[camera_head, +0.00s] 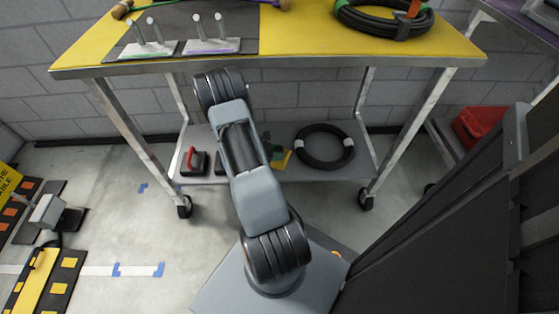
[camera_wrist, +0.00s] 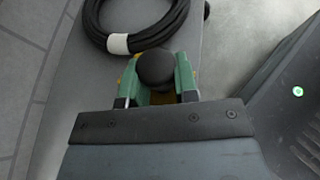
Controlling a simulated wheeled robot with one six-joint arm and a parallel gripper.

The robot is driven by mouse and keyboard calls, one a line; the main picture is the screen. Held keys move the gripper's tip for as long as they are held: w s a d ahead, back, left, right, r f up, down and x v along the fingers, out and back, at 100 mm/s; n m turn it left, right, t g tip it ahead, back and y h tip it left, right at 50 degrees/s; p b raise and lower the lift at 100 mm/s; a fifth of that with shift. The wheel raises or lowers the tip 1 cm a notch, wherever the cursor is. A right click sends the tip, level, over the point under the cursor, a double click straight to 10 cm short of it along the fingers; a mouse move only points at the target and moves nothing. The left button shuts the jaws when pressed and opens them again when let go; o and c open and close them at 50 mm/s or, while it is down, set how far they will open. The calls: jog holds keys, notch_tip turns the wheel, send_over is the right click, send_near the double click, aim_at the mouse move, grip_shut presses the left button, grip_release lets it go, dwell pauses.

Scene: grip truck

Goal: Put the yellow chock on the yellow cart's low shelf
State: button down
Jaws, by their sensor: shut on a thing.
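The yellow cart (camera_head: 350,48) has a yellow top and a grey low shelf (camera_head: 343,178), which also shows in the wrist view (camera_wrist: 55,125). My gripper (camera_wrist: 158,74) has green fingers closed around a black round knob. Yellow parts of the chock (camera_wrist: 160,98) show below the knob between the fingers. In the head view a bit of the yellow chock (camera_head: 284,158) shows beside my gripper (camera_head: 270,150), over the low shelf. My arm and gripper hide most of the chock. I cannot tell whether it touches the shelf.
On the low shelf a black cable coil (camera_head: 325,146) lies right of my gripper, and black blocks with a red handle (camera_head: 194,160) stand to the left. The cart's top and legs surround the shelf space. A red bin (camera_head: 482,126) is at far right.

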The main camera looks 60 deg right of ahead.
aim_at(288, 158)
jog(key=shift+d+f+b, duration=0.3)
jog(key=shift+d+f, duration=0.3)
jog(key=shift+f, duration=0.1)
jog(key=shift+d+f+b, duration=0.1)
jog(key=shift+f+b, duration=0.95)
jog(key=shift+f, duration=0.5)
jog(key=shift+f, duration=0.2)
jog(key=c, duration=0.9)
grip_release()
jog(key=shift+o, duration=0.2)
